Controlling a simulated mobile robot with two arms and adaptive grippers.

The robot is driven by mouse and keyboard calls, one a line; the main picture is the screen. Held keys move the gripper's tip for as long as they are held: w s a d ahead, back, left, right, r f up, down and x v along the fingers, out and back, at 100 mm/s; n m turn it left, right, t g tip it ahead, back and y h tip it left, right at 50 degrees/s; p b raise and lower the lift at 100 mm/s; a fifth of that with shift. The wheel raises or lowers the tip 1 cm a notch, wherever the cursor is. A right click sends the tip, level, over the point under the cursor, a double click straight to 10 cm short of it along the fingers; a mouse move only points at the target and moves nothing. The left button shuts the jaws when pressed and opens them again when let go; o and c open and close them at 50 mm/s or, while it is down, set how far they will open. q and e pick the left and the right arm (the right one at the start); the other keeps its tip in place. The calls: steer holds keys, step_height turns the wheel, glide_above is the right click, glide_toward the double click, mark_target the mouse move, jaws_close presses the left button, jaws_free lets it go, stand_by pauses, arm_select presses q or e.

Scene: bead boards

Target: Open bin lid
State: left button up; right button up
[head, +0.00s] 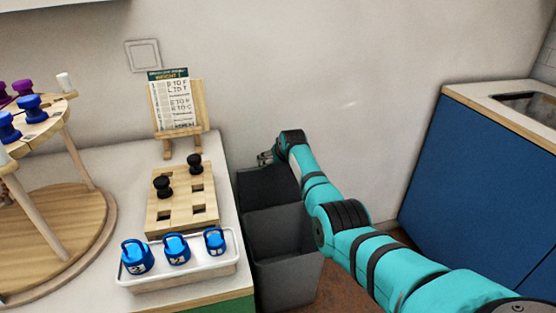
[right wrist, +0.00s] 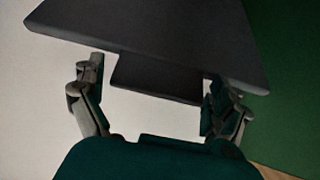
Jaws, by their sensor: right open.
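A grey bin (head: 284,245) stands on the floor between the white counter and the wall. Its dark lid (head: 265,187) shows at the top of the bin; whether it is fully shut is hard to tell. My right gripper (head: 265,158) is at the far edge of the lid, by the wall, partly hidden by my arm. In the right wrist view the lid (right wrist: 160,30) fills the top, with a dark tab (right wrist: 155,76) below it. The open fingers (right wrist: 155,80) stand either side of this tab; contact cannot be made out. My left gripper is out of view.
The white counter (head: 110,150) left of the bin holds a wooden peg board (head: 181,215), a white tray (head: 185,278) with blue weights, a card on a stand (head: 177,105) and a round wooden rack (head: 90,235). A blue cabinet (head: 470,190) stands at the right.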

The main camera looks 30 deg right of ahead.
steer(key=shift+r, duration=0.1)
steer(key=shift+r, duration=0.15)
steer(key=v, duration=1.1)
steer(key=shift+s, duration=0.35)
steer(key=shift+a+r, duration=0.1)
steer(key=shift+r, duration=0.05)
